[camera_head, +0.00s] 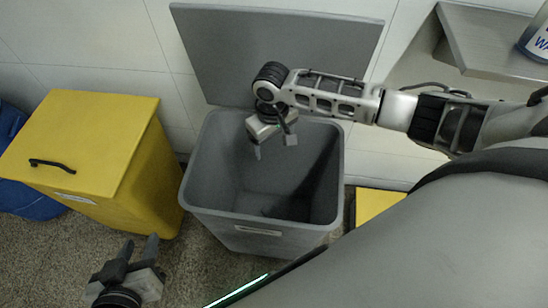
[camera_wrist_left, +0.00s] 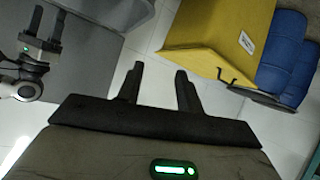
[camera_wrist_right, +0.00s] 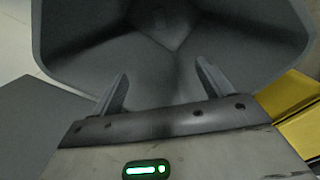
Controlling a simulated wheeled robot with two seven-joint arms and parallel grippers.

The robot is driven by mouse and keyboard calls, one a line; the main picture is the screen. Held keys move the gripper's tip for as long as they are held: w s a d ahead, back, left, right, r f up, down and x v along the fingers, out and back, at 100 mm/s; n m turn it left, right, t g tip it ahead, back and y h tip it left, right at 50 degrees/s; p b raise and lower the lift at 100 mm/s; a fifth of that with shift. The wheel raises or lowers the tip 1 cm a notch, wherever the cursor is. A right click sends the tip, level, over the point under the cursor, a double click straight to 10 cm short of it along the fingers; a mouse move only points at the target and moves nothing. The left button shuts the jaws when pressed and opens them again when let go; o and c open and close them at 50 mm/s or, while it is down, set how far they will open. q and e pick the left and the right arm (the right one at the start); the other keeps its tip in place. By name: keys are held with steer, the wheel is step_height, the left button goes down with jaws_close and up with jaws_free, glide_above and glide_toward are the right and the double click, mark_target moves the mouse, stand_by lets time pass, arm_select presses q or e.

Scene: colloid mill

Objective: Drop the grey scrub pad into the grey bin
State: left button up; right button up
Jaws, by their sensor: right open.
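The grey bin (camera_head: 262,222) stands open in the middle of the head view, its lid (camera_head: 275,50) raised against the wall. My right gripper (camera_head: 273,146) hangs over the bin's mouth, fingers apart and empty. The right wrist view looks down past its fingers (camera_wrist_right: 162,90) into the bin (camera_wrist_right: 90,60). I cannot clearly make out the grey scrub pad in any view; a faint dark patch shows on the dim bin floor, but I cannot tell what it is. My left gripper (camera_head: 139,250) is open and empty, low in front of the yellow bin; its fingers (camera_wrist_left: 160,70) show apart.
A closed yellow bin (camera_head: 85,150) with a black handle stands left of the grey bin, with something blue (camera_head: 30,190) beyond it. Another yellow thing (camera_head: 375,205) is at the right. A metal shelf (camera_head: 490,40) with a labelled container (camera_head: 536,40) is at upper right.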

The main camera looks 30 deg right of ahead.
step_height(320, 180, up, 16)
steer(key=p, duration=0.2)
steer(key=shift+p, duration=0.4)
steer(key=shift+f, duration=0.15)
steer(key=s+a+f+n+t+y, duration=0.1)
steer(key=s+a+f+t+y, duration=0.35)
steer(key=a+f, duration=0.6)
steer(key=s+d+r+t, duration=0.1)
steer(key=s+d+t, duration=0.2)
steer(key=s+t, duration=0.3)
steer(key=shift+s+d+r+m+h, duration=0.25)
steer(key=shift+s+h, duration=0.2)
steer(key=shift+s, duration=0.75)
